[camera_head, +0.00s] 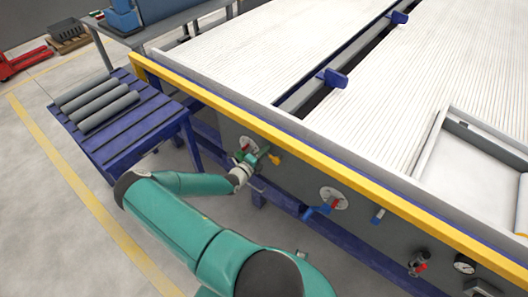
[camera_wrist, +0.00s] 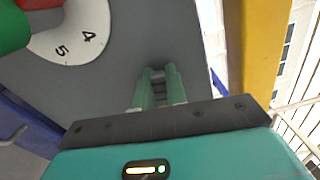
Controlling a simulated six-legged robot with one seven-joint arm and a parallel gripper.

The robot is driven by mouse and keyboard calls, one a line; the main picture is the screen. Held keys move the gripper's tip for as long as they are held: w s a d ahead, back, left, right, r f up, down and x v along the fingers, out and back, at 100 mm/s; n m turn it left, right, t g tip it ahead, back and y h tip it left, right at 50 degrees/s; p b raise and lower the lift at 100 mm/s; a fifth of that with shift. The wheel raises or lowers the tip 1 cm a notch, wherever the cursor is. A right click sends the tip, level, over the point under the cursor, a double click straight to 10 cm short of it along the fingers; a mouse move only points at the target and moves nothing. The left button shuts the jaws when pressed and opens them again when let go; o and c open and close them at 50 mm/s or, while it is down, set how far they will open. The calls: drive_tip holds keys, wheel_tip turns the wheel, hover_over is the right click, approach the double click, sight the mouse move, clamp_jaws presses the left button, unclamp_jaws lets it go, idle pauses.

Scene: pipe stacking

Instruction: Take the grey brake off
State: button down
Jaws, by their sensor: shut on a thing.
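My gripper (camera_head: 262,153) is at the dark grey side panel of the machine, just right of a white dial. In the wrist view my gripper (camera_wrist: 158,72) has its two green fingers close together, shut on a small dark grey part (camera_wrist: 157,76) at the panel. It looks like the grey brake, but the fingers hide most of it and I cannot tell its position. The dial (camera_wrist: 66,42), marked 4 and 5, lies to the left in the wrist view, with a green and red handle (camera_wrist: 12,25) over it.
A yellow rail (camera_head: 330,165) runs above the panel. A small yellow handle (camera_head: 274,159) is just right of my gripper. Farther right are a blue handle (camera_head: 318,210) on a second dial, a red valve (camera_head: 421,267) and a gauge (camera_head: 464,264). A blue table (camera_head: 140,130) with grey pipes stands left.

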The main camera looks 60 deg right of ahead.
drive_tip(key=shift+f, duration=0.1)
drive_tip(key=c, duration=1.4)
unclamp_jaws()
drive_tip(key=shift+c, duration=0.2)
drive_tip(key=shift+a, duration=0.1)
drive_tip(key=w+a, duration=0.2)
drive_tip(key=a, duration=1.1)
drive_tip(key=shift+a, duration=0.25)
